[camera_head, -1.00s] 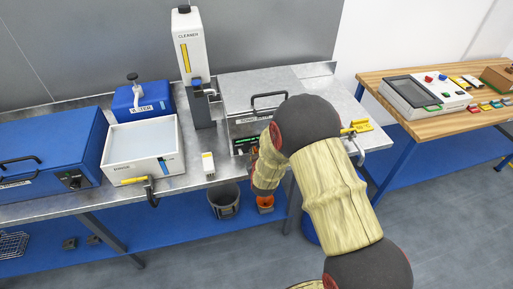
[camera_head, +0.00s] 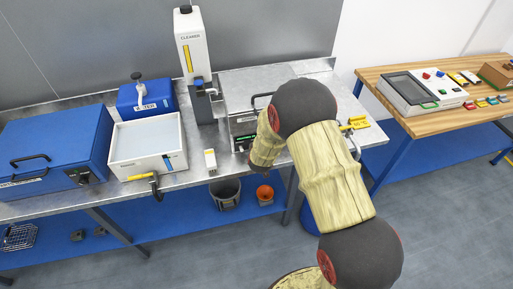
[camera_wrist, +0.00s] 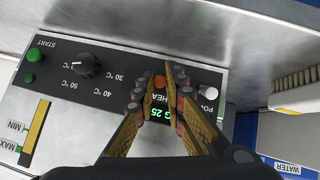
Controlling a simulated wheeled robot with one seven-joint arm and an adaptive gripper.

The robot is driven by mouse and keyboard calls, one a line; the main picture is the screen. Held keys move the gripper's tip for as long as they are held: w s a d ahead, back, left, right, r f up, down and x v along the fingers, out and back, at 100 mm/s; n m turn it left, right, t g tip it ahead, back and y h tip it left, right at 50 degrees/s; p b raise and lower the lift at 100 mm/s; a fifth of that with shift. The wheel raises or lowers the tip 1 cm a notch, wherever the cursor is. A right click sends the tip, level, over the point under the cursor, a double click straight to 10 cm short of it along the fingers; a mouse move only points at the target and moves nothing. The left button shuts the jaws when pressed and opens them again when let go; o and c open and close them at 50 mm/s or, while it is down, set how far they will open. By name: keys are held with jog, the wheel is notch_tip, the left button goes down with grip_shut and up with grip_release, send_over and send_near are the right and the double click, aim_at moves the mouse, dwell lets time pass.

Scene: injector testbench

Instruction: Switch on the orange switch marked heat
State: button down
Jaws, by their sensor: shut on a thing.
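The orange switch (camera_wrist: 159,81) sits on the black control panel (camera_wrist: 110,70), which appears upside down in the wrist view, beside partly covered "HEAT" lettering. My gripper (camera_wrist: 166,73) has its two fingertips close on either side of the switch, shut on it. A green display (camera_wrist: 160,114) reading about 25 shows between the fingers. The panel belongs to the metal bath unit (camera_head: 232,90) on the bench.
A white power knob (camera_wrist: 211,93), a black temperature dial (camera_wrist: 86,65) and a green start button (camera_wrist: 34,54) share the panel. The cleaner column (camera_head: 190,45) stands left of the unit. A white tray unit (camera_head: 145,145) and a blue box (camera_head: 50,150) stand farther left.

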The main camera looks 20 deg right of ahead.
jog(key=c, duration=1.8)
grip_release()
jog(key=v, duration=1.2)
jog(key=shift+w, duration=0.1)
